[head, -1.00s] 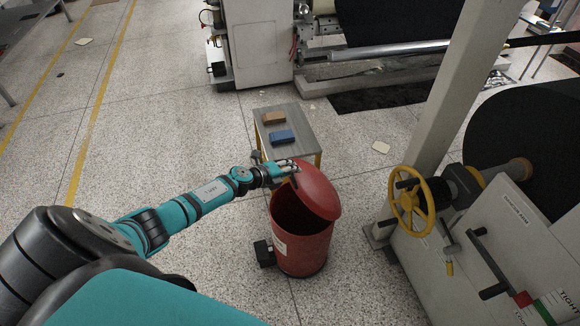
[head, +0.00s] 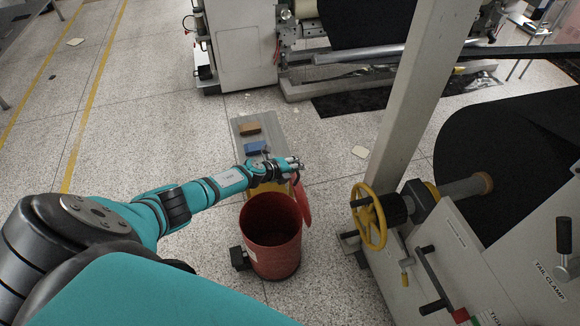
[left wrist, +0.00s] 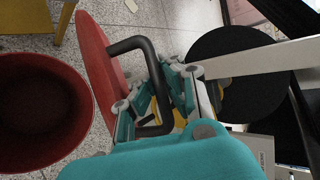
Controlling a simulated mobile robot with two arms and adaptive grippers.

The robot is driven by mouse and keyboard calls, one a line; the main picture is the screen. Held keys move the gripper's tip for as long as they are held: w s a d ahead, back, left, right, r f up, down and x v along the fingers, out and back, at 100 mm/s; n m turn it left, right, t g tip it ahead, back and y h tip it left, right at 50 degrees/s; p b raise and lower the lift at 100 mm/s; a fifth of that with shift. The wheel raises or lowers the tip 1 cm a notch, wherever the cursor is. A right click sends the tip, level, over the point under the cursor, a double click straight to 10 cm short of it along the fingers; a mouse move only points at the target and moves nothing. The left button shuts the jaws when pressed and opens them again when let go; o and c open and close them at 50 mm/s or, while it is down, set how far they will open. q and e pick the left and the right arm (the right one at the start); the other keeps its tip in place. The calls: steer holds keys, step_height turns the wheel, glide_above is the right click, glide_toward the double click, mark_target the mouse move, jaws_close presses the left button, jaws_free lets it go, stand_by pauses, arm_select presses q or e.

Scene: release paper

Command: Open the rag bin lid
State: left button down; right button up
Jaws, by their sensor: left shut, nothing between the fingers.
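The red rag bin (head: 270,262) stands on the floor, its dark inside showing. Its red lid (head: 303,203) is steeply raised at the bin's right side, seen nearly edge-on. In the left wrist view the bin (left wrist: 40,115) is at the left and the lid (left wrist: 97,70) stands beside it, with a black looped handle (left wrist: 128,45) on its outer face. My left gripper (head: 297,163) is at the lid's upper edge, shut with nothing gripped. In the wrist view its fingers (left wrist: 158,88) overlap the handle; whether they pass through the loop is unclear. My right gripper is not visible.
A small grey table (head: 243,126) with a brown block (head: 250,129) and a blue block (head: 257,148) stands behind the bin. A machine with a yellow handwheel (head: 368,216) and a grey post (head: 390,110) is close on the right.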

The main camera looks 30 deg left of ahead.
arm_select(q)
steer(key=w+d, duration=0.3)
steer(key=shift+w+r, duration=0.2)
steer(key=shift+r, duration=0.05)
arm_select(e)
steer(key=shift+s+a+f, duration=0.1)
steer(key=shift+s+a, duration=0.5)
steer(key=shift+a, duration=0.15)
arm_select(q)
steer(key=c, duration=1.6)
jaws_free()
steer(key=shift+s, duration=0.1)
steer(key=shift+c, duration=0.2)
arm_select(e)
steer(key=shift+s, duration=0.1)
arm_select(q)
steer(key=shift+a, duration=0.15)
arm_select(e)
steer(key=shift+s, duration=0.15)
arm_select(q)
steer(key=v, duration=1.2)
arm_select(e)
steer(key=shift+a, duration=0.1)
